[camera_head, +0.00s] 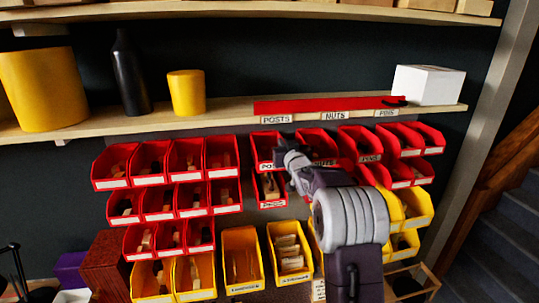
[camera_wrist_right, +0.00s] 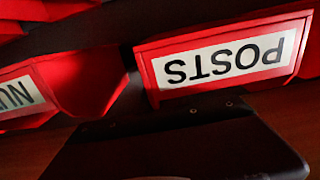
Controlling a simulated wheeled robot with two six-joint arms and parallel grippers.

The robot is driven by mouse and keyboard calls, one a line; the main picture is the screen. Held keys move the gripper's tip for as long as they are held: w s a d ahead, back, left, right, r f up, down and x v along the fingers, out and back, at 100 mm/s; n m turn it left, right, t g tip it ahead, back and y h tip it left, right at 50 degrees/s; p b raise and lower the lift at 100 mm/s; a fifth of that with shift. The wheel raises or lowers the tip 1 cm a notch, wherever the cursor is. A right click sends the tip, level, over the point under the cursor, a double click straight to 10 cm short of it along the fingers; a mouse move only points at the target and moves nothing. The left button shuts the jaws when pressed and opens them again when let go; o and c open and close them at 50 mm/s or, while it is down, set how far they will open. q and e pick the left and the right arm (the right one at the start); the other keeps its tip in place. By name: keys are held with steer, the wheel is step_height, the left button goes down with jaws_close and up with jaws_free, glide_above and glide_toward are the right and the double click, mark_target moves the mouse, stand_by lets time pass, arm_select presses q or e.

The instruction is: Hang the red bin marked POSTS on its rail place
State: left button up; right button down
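The red bin marked POSTS (camera_head: 266,150) is in the upper bin row in the head view, below the shelf tag POSTS (camera_head: 276,119). Its label shows upside down and close up in the right wrist view (camera_wrist_right: 225,62). My right gripper (camera_head: 286,157) is at the bin's right front side, and its dark body (camera_wrist_right: 180,145) fills the bottom of the wrist view. The fingertips are too small and dark to tell whether they grip the bin. I cannot tell whether the bin rests on the rail. My left gripper is not in view.
The red NUTS bin (camera_wrist_right: 75,85) is beside the POSTS bin. Another red bin (camera_head: 269,190) hangs below it. Red bins (camera_head: 170,160) fill the left, yellow bins (camera_head: 240,262) the bottom. Above, a wooden shelf (camera_head: 225,110) holds a white box (camera_head: 428,85) and yellow cylinders.

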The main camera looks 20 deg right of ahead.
steer(key=shift+f, duration=0.3)
steer(key=c, duration=1.6)
jaws_free()
steer(key=shift+o, duration=0.2)
steer(key=shift+s+b, duration=0.25)
steer(key=shift+b, duration=0.2)
steer(key=b+v, duration=0.3)
steer(key=v, duration=0.5)
steer(key=shift+s+b, duration=0.3)
